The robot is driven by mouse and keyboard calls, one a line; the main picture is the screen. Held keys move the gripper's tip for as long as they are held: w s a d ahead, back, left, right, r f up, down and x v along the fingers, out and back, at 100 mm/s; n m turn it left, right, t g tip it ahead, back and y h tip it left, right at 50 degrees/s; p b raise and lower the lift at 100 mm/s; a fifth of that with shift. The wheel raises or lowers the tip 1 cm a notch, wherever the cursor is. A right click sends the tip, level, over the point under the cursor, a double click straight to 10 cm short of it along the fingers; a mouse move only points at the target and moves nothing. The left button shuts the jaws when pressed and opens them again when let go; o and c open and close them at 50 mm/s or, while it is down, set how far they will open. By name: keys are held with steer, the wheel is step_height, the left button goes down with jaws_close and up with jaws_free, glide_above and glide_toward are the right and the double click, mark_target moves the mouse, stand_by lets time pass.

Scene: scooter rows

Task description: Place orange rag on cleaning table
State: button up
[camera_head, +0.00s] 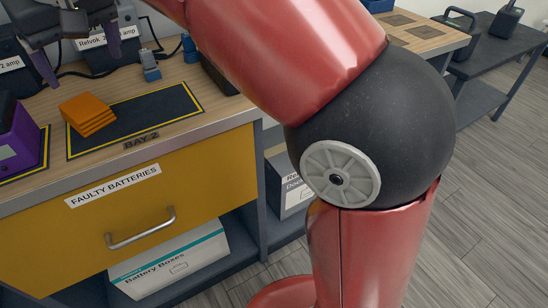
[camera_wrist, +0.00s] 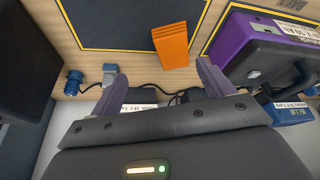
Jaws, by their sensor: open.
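The orange rag (camera_head: 87,113), a folded stack, lies at the left part of the dark, yellow-edged BAY 2 mat (camera_head: 150,112) on the wooden workbench. It also shows in the wrist view (camera_wrist: 171,46), just beyond the fingertips. My gripper (camera_head: 79,60) has its purple fingers apart and empty, above and behind the rag, not touching it. In the wrist view my gripper (camera_wrist: 162,80) is open, with the rag ahead of the gap. No label marks a cleaning table, and I cannot tell which surface it is.
A purple battery (camera_head: 18,135) sits left of the rag. Chargers and cables line the bench's back, with a grey connector (camera_head: 150,66) there. A yellow drawer (camera_head: 140,210) is below. A dark table (camera_head: 490,55) bearing dark containers stands far right. Grey floor is clear at right.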

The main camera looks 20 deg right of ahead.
steer(key=s+d+f+m, duration=0.1)
steer(key=s+d+f, duration=0.2)
steer(key=d+f, duration=0.2)
steer(key=s+d+f+m+t+h, duration=0.1)
steer(key=s+d+f, duration=0.3)
steer(key=d, duration=0.7)
steer(key=s+d+f+m+h, duration=0.1)
steer(key=s+d+f+m, duration=0.2)
steer(key=d+f, duration=0.4)
steer(key=shift+s+d, duration=0.6)
steer(key=shift+d, duration=0.5)
steer(key=shift+o, duration=1)
steer(key=s+d+f+m, duration=0.1)
steer(key=s+d+f, duration=0.2)
steer(key=f, duration=0.3)
steer(key=shift+s+d+m+t, duration=0.15)
steer(key=shift+s+m+t, duration=0.2)
steer(key=shift+s, duration=0.25)
steer(key=shift+o, duration=1.2)
steer(key=shift+s+f, duration=0.1)
steer(key=shift+f, duration=0.15)
